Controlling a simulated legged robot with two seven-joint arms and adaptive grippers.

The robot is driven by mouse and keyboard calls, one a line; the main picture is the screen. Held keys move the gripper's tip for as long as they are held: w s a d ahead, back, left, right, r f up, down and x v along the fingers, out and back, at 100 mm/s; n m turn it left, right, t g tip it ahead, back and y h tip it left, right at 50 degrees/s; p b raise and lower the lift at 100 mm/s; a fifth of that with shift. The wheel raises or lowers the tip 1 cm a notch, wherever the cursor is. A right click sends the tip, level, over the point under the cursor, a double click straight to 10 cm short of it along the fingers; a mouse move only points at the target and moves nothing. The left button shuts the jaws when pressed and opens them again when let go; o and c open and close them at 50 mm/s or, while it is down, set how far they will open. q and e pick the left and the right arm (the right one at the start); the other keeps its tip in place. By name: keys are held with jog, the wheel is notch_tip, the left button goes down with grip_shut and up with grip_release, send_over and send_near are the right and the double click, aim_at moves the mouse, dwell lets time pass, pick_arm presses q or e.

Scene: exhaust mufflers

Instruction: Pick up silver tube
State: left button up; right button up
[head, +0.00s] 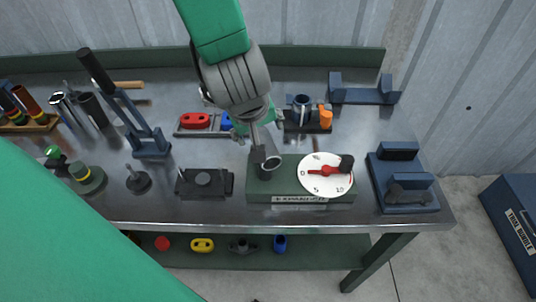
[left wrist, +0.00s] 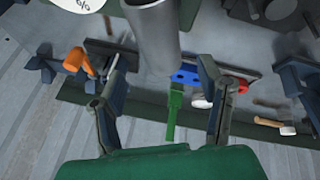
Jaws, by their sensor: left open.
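The silver tube (head: 271,162) stands at the left end of the green expander block (head: 285,180) in the head view, its round open end showing. In the left wrist view, the grey tube (left wrist: 155,35) comes down from the top edge, large and close, in the gap between the fingers. My left gripper (head: 259,143) reaches down from above and is right at the tube, partly covering it. In the left wrist view, the left gripper (left wrist: 163,80) is open, one finger on each side; I cannot tell whether either touches the tube. My right gripper is not in view.
A white dial with a red pointer (head: 325,172) is on the block, right of the tube. Blue fixtures (head: 403,185) stand at the right. A dark holder (head: 307,122) with an orange part is behind. A black-handled lever tool (head: 125,105) stands left. Bare metal bench (head: 215,150) lies between.

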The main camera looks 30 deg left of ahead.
aim_at(259, 135)
pick_arm(q)
jog(key=shift+w+a+f, duration=0.1)
jog(key=shift+a+f, duration=0.05)
jog(key=shift+f, duration=0.05)
jog(key=b+x, duration=0.1)
jog(key=x, duration=0.3)
jog(key=shift+f, duration=0.15)
jog(key=shift+w+f, duration=0.2)
jog(key=shift+s+r, duration=0.1)
jog(key=shift+s, duration=0.05)
jog(key=shift+c, duration=1.2)
jog(key=shift+a, duration=0.15)
jog(key=c, duration=1)
